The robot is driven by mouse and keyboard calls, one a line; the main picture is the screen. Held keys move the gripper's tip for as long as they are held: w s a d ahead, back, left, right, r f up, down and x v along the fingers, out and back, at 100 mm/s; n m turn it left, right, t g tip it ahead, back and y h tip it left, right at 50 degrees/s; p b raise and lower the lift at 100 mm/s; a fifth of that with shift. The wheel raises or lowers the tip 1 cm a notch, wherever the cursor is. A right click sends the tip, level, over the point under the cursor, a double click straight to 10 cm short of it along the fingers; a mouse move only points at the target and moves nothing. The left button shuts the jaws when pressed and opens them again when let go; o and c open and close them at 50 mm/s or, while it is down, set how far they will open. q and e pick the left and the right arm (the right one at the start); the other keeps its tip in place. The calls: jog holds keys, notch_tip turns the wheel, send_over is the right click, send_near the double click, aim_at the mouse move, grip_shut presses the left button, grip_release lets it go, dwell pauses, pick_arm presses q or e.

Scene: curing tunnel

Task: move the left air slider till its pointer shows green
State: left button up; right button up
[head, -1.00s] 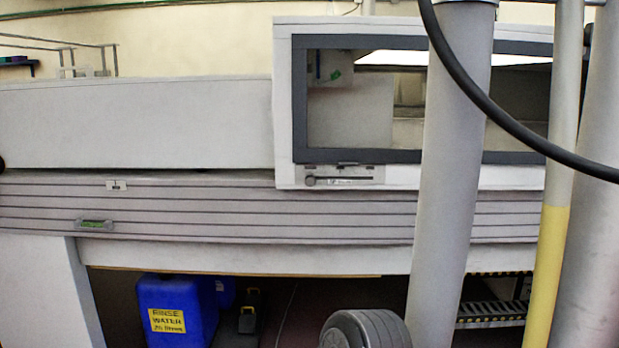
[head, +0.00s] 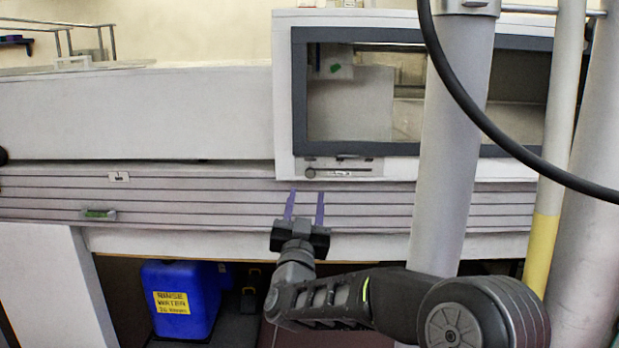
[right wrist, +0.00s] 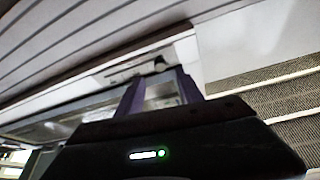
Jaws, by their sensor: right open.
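The air slider (head: 340,173) is a thin dark slot on a small grey plate under the window of the white housing. Its round dark knob (head: 311,172) sits at the slot's left end. The pointer and any colour on its scale are too small to read. My right gripper (head: 305,204) is just below the plate, its two purple fingers pointing up, open and empty. In the right wrist view the fingers of my right gripper (right wrist: 160,95) reach toward the light housing, where a plate with dark parts (right wrist: 137,68) shows blurred. My left gripper is out of view.
A grey pipe (head: 455,150) and a black cable (head: 480,125) stand right of the slider, with a yellow-based pole (head: 541,260) beyond. A ribbed grey panel (head: 200,205) runs below the housing. A blue rinse water can (head: 185,280) stands underneath.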

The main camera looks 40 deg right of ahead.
aim_at(310, 176)
jog(key=shift+b+x, duration=0.3)
jog(key=shift+x, duration=3.55)
jog(key=shift+c, duration=0.3)
grip_shut()
